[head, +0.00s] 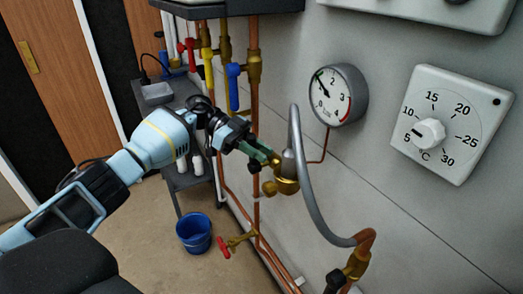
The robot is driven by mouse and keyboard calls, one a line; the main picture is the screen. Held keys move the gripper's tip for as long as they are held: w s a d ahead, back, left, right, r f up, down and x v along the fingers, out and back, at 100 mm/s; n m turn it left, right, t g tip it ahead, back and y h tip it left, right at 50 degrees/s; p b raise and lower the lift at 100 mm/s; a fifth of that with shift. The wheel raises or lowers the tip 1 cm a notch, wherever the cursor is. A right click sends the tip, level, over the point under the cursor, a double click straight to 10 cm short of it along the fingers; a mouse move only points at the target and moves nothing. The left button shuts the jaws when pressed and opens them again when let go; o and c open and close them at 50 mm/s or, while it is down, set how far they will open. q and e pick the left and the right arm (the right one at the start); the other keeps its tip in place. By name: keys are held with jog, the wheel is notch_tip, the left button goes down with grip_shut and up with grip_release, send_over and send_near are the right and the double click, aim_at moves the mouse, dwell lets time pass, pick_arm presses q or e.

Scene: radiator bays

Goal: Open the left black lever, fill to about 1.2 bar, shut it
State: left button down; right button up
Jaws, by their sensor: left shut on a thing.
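My left gripper (262,154) reaches in from the left and is shut at the brass valve (286,184) at the left end of the grey hose (301,150). It appears to hold that valve's black lever, which is mostly hidden by the fingers, so its angle cannot be told. A second black lever (335,281) sits on the brass valve at the hose's lower right end. The round pressure gauge (345,98) is on the wall to the right of the gripper. Its needle points up and left; the exact reading is too small to tell. My right gripper is out of view.
A white thermostat dial (430,135) is on the wall at right. Copper pipes with blue (233,88), yellow (207,68) and red levers run behind the gripper. A blue bucket (194,233) stands on the floor near a red-handled tap (224,247). A grey shelf cart is behind.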

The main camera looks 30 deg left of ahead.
pick_arm(q)
jog(key=shift+s+d+r, duration=0.1)
jog(key=shift+r, duration=0.1)
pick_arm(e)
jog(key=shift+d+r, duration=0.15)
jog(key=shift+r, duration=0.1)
pick_arm(q)
jog(key=shift+d+f+y+p, duration=0.15)
jog(key=shift+y+p, duration=0.25)
jog(key=shift+y, duration=0.1)
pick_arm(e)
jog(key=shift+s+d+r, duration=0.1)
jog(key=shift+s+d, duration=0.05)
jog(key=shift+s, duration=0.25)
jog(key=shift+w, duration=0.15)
pick_arm(q)
jog(key=c, duration=1.3)
grip_release()
jog(key=shift+s+f, duration=0.1)
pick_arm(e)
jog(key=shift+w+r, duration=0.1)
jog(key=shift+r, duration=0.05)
pick_arm(q)
jog(key=shift+o, duration=0.2)
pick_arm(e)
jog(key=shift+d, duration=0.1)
